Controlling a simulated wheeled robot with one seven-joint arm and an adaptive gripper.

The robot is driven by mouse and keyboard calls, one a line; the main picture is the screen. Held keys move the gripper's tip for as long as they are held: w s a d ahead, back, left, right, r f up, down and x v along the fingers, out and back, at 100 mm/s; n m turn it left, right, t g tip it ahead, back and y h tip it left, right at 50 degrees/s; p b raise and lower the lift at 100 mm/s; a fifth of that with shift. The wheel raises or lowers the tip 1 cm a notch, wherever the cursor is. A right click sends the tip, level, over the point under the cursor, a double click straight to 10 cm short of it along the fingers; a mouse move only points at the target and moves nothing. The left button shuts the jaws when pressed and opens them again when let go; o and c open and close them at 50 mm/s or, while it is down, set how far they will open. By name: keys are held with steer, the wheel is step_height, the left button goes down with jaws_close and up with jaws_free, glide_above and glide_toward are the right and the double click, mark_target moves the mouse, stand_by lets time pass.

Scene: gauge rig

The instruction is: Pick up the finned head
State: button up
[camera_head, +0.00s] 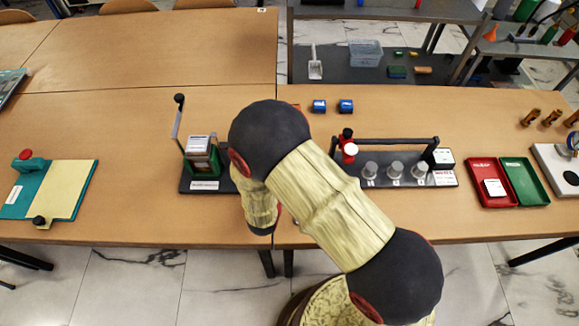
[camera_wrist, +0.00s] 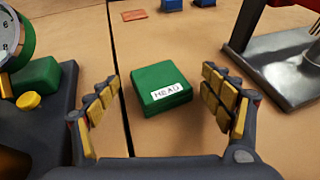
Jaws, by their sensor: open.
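A green block labelled HEAD (camera_wrist: 162,88) lies on the wooden table in the wrist view. No fins can be made out on it. My gripper (camera_wrist: 162,82) is open, with one padded finger on either side of the block. There is a visible gap between the block and each finger, and the gripper holds nothing. In the head view my arm covers the area where the block lies, so neither the block nor the gripper fingers can be made out there.
A dark stand with a gauge (camera_wrist: 14,38) is close on the left. A grey metal base with a red upright (camera_wrist: 285,70) is close on the right. Two blue blocks (camera_head: 318,106) lie farther back. A red tray (camera_head: 490,184) and a green tray (camera_head: 525,182) are at right.

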steer(key=c, duration=1.7)
steer(key=shift+c, duration=0.2)
